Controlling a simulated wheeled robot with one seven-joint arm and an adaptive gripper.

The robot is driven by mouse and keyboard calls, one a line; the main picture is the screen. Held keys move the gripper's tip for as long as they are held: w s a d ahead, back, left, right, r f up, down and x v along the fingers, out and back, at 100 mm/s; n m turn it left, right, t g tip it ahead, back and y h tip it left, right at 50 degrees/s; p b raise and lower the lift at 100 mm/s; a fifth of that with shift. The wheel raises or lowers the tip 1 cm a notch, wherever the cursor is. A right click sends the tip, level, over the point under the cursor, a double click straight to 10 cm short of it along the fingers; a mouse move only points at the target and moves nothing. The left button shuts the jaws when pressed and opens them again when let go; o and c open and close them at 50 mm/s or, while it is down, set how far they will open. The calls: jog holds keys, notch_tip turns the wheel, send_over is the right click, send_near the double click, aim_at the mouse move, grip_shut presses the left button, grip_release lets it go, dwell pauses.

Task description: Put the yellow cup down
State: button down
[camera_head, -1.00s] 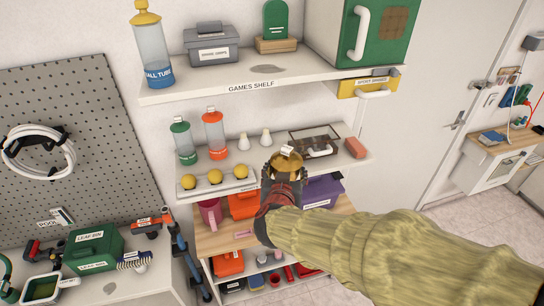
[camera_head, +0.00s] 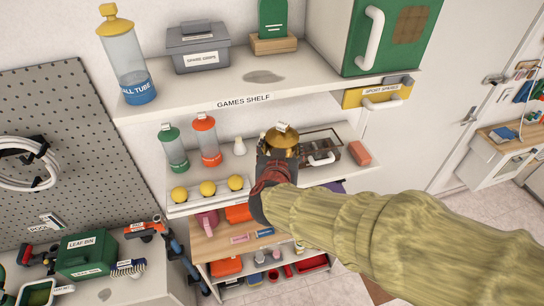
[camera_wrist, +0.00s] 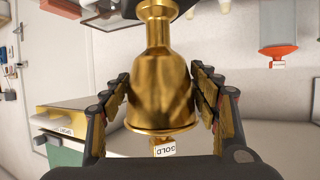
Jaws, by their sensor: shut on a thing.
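The yellow cup (camera_head: 281,138) is a shiny gold, bell-shaped cup with a small tag on top. In the wrist view the cup (camera_wrist: 160,85) fills the middle, its tag reads GOLD, and a dark base shows at the top edge of the picture. My gripper (camera_head: 277,150) is shut on the cup, with a finger on each side of its body. In the head view the cup appears upright in front of the middle shelf (camera_head: 210,192). I cannot tell whether it touches the shelf.
The top games shelf (camera_head: 190,97) has a bare grey-marked patch between a ball tube (camera_head: 125,65) and a green cabinet (camera_head: 400,35). The middle shelf holds yellow balls (camera_head: 208,188), green and orange bottles (camera_head: 208,140), a glass-topped case (camera_head: 320,148) and a red block (camera_head: 359,153).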

jog(key=w+a+f, duration=0.3)
jog(key=w+f, duration=0.9)
jog(key=shift+f, duration=0.1)
jog(key=shift+f, duration=0.1)
jog(key=c, duration=0.6)
grip_release()
jog(key=shift+f, duration=0.1)
jog(key=shift+o, duration=0.2)
